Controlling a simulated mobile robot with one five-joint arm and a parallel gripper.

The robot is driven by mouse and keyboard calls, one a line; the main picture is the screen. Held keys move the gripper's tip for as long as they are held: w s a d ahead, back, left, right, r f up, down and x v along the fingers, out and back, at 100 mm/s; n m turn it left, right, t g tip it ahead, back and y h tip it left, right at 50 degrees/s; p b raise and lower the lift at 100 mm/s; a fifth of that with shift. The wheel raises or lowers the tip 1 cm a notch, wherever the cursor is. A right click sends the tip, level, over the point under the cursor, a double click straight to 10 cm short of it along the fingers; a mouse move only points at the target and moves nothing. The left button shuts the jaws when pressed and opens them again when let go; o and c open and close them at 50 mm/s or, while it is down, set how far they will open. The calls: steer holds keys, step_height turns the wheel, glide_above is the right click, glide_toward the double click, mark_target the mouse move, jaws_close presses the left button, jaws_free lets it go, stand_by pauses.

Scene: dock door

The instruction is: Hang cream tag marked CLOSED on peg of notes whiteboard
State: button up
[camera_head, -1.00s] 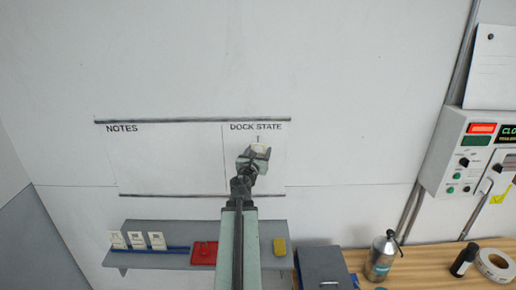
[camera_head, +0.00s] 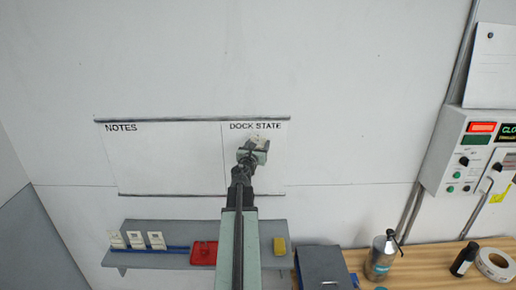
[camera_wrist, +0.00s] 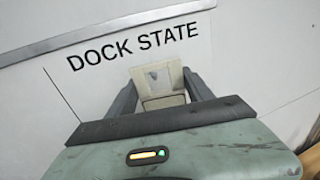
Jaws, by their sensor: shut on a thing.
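My gripper (camera_head: 255,146) is shut on the cream tag (camera_wrist: 157,76). In the wrist view the tag stands between the two grey fingers, below the DOCK STATE lettering; I cannot read any word on it. In the head view only a small pale part of the tag (camera_head: 254,136) shows above the jaws. The whiteboard (camera_head: 165,160) is on the wall, with NOTES at its left and DOCK STATE at its right. The gripper is in front of the DOCK STATE part. I cannot make out the peg, nor whether the tag touches the board.
A grey shelf (camera_head: 150,261) below the board holds several small cream tags (camera_head: 136,240), a red tray (camera_head: 203,253) and a yellow block (camera_head: 280,246). A wooden bench (camera_head: 420,262) with a bottle (camera_head: 381,257) is at right, under a control box (camera_head: 470,155). The NOTES side is clear.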

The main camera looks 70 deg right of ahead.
steer(key=shift+w+d+f, duration=0.1)
steer(key=shift+w+d, duration=0.15)
steer(key=shift+d, duration=0.4)
steer(key=shift+w+d+f+b, duration=0.2)
steer(key=shift+d+f+b, duration=0.2)
steer(key=shift+d, duration=0.15)
steer(key=o, duration=1.5)
steer(key=shift+s+r, duration=0.1)
steer(key=shift+c, duration=0.2)
